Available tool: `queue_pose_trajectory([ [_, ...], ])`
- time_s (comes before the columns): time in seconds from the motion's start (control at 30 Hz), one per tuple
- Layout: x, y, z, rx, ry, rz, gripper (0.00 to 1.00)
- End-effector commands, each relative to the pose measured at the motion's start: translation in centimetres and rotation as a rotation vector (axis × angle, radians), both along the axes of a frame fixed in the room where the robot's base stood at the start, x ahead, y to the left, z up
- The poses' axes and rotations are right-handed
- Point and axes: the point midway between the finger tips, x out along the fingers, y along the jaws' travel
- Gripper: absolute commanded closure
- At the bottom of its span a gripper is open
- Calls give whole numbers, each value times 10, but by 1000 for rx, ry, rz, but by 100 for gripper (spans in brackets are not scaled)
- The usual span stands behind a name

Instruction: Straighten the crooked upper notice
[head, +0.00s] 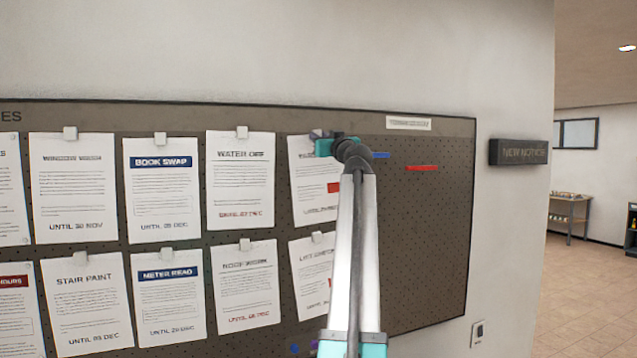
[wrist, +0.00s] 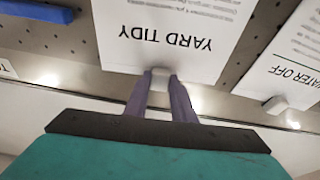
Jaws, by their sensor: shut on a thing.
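The upper notice (head: 308,175) hangs at the right end of the top row in the head view, partly hidden behind my arm. In the wrist view it is the white YARD TIDY sheet (wrist: 170,35), seen upside down. Its top edge there is not parallel to that of the neighbouring WATER OFF notice (wrist: 290,65), so it looks tilted. My gripper (wrist: 160,80) is shut on the small pale clip (wrist: 159,74) at the middle of the sheet's top edge. In the head view my gripper (head: 325,145) is at the notice's top, the clip mostly hidden.
WATER OFF (head: 240,180) hangs close on the left, and another tilted notice (head: 310,275) below. A blue strip (head: 381,155) and a red strip (head: 421,168) are on the board to the right. The board's (head: 430,250) right part is otherwise mostly bare.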

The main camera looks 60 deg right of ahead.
Motion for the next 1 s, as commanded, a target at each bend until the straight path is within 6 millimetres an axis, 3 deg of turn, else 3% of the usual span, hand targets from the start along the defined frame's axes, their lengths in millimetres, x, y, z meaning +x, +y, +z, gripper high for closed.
queue_pose_trajectory([
  [1.0, -1, 0, 0, 64, -49, -1, 100],
])
